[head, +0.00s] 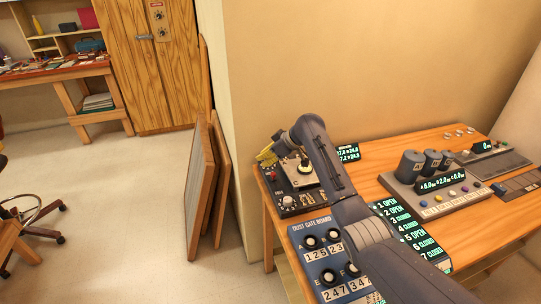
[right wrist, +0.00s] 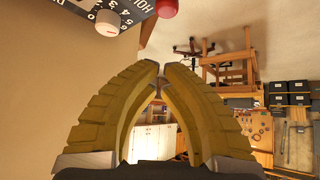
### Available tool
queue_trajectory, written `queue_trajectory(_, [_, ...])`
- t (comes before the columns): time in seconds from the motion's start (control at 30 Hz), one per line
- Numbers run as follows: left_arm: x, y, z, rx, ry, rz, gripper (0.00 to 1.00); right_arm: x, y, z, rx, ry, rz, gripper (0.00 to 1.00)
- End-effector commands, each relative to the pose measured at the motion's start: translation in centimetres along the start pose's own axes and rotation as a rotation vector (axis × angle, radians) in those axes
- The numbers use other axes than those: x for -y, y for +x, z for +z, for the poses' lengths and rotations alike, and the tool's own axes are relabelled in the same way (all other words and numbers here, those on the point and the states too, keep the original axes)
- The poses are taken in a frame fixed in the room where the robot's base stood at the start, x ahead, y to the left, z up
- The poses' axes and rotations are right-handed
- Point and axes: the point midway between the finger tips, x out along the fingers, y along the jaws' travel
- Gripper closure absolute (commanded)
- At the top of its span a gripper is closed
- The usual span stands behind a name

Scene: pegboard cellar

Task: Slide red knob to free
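The red knob (head: 273,175) shows small on the dark control panel (head: 306,199) at the table's left end. In the right wrist view the red knob (right wrist: 167,8) is at the top edge, partly cut off, beside lettering that starts "HOL". My right gripper (head: 265,157) has yellow fingers and hangs by the panel's far left side. In the right wrist view its fingertips (right wrist: 160,72) nearly meet, with nothing between them, apart from the knob. My right forearm covers part of the panel. My left gripper is out of view.
A white knob (right wrist: 108,22) sits near the red one. A blue dust gate board (head: 316,254) and a green-lit status display (head: 410,232) lie nearer. A console with grey cylinders (head: 412,165) stands to the right. Leaning boards (head: 203,185) stand left of the table, above open floor.

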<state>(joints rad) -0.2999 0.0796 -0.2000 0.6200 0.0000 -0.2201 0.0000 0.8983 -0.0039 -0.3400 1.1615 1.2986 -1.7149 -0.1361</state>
Motion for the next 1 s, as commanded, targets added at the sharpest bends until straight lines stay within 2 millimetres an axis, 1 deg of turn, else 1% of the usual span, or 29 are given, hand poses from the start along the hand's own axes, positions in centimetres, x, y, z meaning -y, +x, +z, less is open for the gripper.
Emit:
queue_trajectory(0.03, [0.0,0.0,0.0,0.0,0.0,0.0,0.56,0.0,0.9,0.0,0.001,0.003,-0.002,1.0])
queue_trajectory(0.1, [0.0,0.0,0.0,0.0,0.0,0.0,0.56,0.0,1.9,0.0,0.001,0.002,-0.001,1.0])
queue_trajectory(0.37, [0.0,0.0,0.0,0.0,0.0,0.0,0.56,-0.1,4.6,0.0,0.0,0.001,0.001,1.0])
queue_trajectory(0.4, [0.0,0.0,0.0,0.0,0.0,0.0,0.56,-0.2,4.3,0.5,0.0,0.001,0.003,1.0])
queue_trajectory(0.7, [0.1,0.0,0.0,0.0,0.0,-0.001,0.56,-0.1,2.9,2.6,0.0,0.001,0.003,1.0])
queue_trajectory(1.0, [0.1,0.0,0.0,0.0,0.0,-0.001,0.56,-0.1,2.4,3.5,0.0,0.001,0.002,1.0])
